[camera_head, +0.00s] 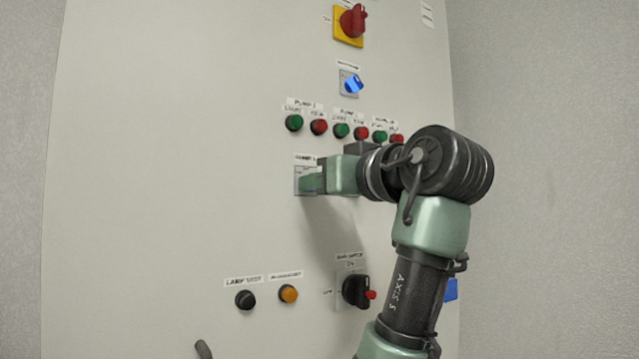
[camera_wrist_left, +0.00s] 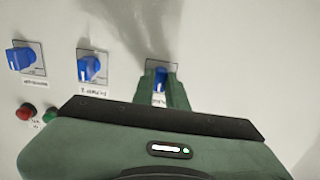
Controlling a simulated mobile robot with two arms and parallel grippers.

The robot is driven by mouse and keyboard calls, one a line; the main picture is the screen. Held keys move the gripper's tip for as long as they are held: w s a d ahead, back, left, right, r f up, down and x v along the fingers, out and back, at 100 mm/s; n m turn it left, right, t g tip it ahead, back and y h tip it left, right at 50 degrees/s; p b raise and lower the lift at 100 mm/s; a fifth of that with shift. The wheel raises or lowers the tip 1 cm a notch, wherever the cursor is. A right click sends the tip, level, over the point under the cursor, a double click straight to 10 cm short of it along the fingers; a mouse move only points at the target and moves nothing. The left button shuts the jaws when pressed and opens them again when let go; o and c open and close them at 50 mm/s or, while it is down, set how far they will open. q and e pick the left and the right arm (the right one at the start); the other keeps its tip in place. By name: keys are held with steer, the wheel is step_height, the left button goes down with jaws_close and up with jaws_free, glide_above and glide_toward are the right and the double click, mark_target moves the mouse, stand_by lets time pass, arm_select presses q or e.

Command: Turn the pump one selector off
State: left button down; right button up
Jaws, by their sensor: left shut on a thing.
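The pump one selector shows in the left wrist view as a blue knob (camera_wrist_left: 160,83) on a small grey plate, between the two green fingers of my left gripper (camera_wrist_left: 161,92). The gripper is shut on the knob. The knob looks roughly in line with the fingers; its pointer setting is not readable. In the head view my left gripper (camera_head: 311,181) reaches the plate under the pump one label (camera_head: 306,159), and the fingers hide the knob there. My right gripper is not in view.
Two more blue selectors, a middle one (camera_wrist_left: 89,68) and an outer one (camera_wrist_left: 21,58), stand beside it. Green and red buttons (camera_head: 341,130) sit just above my gripper. A red rotary switch (camera_head: 353,20), a blue selector (camera_head: 353,84) and a black switch (camera_head: 355,290) are also on the panel.

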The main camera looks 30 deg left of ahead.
arm_select(q)
steer(key=c, duration=1.4)
jaws_free()
steer(key=shift+a+r, duration=0.1)
steer(key=shift+c, duration=0.2)
steer(key=shift+a, duration=0.15)
steer(key=b+v, duration=0.3)
steer(key=v, duration=0.4)
steer(key=shift+d, duration=0.35)
